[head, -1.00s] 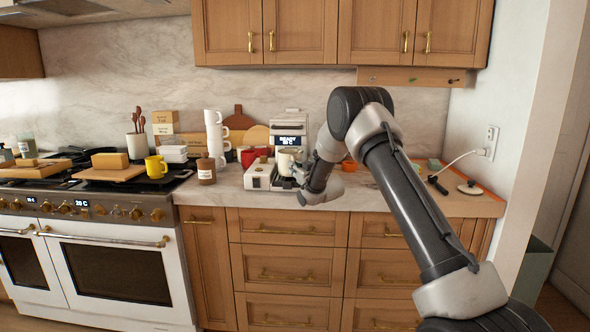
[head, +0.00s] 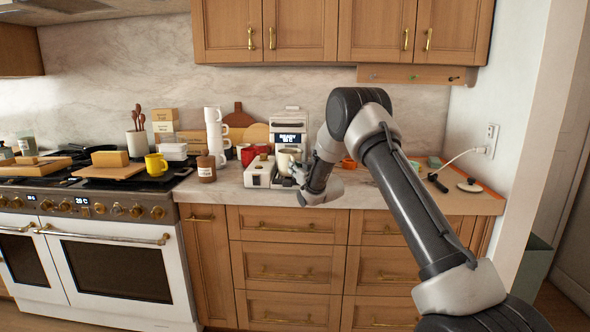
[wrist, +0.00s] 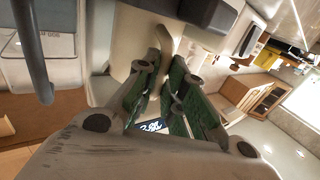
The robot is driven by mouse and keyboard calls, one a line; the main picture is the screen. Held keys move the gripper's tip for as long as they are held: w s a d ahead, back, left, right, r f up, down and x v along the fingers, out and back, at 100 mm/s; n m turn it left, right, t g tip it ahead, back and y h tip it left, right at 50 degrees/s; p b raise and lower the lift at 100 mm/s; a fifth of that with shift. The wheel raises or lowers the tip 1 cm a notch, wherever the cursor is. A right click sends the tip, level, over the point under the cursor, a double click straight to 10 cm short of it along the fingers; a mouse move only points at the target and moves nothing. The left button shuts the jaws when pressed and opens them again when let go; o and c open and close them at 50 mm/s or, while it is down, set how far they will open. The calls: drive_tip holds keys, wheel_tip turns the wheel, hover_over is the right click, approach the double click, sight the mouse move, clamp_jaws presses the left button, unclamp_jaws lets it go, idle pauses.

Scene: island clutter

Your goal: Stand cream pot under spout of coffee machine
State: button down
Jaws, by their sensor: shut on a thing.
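The cream pot (head: 286,161) is in front of the coffee machine (head: 291,120), below its lit display in the head view. My gripper (head: 298,174) is at the pot's right side, shut on it. In the wrist view my gripper's green-padded fingers (wrist: 168,92) close around a cream part of the pot (wrist: 133,40). The machine's lit display (wrist: 151,127) shows between the fingers there. The spout is not clearly visible, and I cannot tell whether the pot's base touches the drip tray.
A white box-like appliance (head: 260,171) and a red item (head: 252,155) stand left of the pot. A brown jar (head: 206,169) and stacked white cups (head: 214,130) are farther left. An orange item (head: 348,163) sits behind my arm. The counter front (head: 229,189) has bare room.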

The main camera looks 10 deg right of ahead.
drive_tip(key=c, duration=1.4)
unclamp_jaws()
drive_tip(key=shift+f, duration=0.1)
drive_tip(key=v, duration=1.2)
